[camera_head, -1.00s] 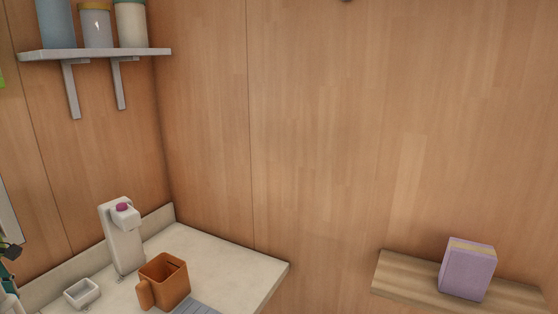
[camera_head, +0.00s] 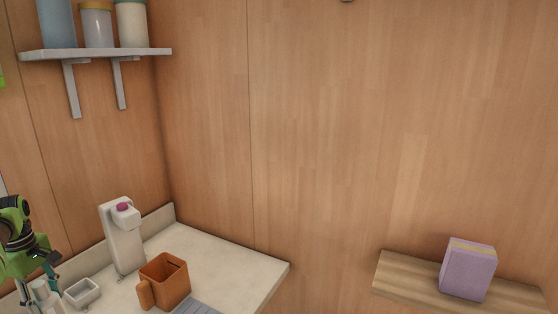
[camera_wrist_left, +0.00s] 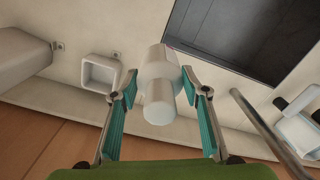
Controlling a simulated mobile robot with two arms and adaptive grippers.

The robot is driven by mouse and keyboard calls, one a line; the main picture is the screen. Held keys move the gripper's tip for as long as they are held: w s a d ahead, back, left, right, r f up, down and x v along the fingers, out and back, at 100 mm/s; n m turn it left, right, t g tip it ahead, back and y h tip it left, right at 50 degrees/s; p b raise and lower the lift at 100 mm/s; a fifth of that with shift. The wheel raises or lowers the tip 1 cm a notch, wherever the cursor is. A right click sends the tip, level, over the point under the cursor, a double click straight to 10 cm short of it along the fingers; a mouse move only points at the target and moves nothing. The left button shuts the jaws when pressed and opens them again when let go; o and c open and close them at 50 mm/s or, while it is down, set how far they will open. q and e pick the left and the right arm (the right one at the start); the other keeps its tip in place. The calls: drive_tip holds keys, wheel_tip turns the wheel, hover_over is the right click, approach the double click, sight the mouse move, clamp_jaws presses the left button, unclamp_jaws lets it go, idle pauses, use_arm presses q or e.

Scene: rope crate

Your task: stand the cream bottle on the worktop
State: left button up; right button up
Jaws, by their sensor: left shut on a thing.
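In the head view the bottle (camera_head: 43,292) shows pale at the lower left edge, just below my left gripper (camera_head: 46,282). The left gripper is shut on it. The worktop (camera_head: 215,258) is pale, and the bottle is over its left part; I cannot tell whether its base touches the surface. My right gripper is not in view.
A small white dish (camera_head: 82,292) is close beside the bottle. A white dispenser (camera_head: 124,245) with a magenta button and an orange mug (camera_head: 165,281) stand further right. A dark recessed panel (camera_wrist_left: 245,35) lies beyond the bottle in the wrist view. The worktop's back right is clear.

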use_arm(q)
drive_tip(key=shift+w+d+f, duration=0.2)
drive_tip(key=shift+w+d, duration=0.05)
drive_tip(key=shift+d, duration=0.1)
drive_tip(key=w+d+f+m, duration=0.2)
drive_tip(key=w+d, duration=0.1)
drive_tip(key=d, duration=1.4)
drive_tip(key=s+d+r+m, duration=0.3)
drive_tip(key=d+r+m, duration=0.1)
drive_tip(key=d+r, duration=1.05)
drive_tip(key=s+d+f+m, duration=0.3)
drive_tip(key=s+d+m, duration=0.4)
drive_tip(key=s, duration=0.3)
drive_tip(key=s+f+m+b, duration=0.4)
drive_tip(key=s+f, duration=0.4)
drive_tip(key=s, duration=0.4)
drive_tip(key=shift+d+f, duration=0.3)
drive_tip(key=shift+f, duration=0.1)
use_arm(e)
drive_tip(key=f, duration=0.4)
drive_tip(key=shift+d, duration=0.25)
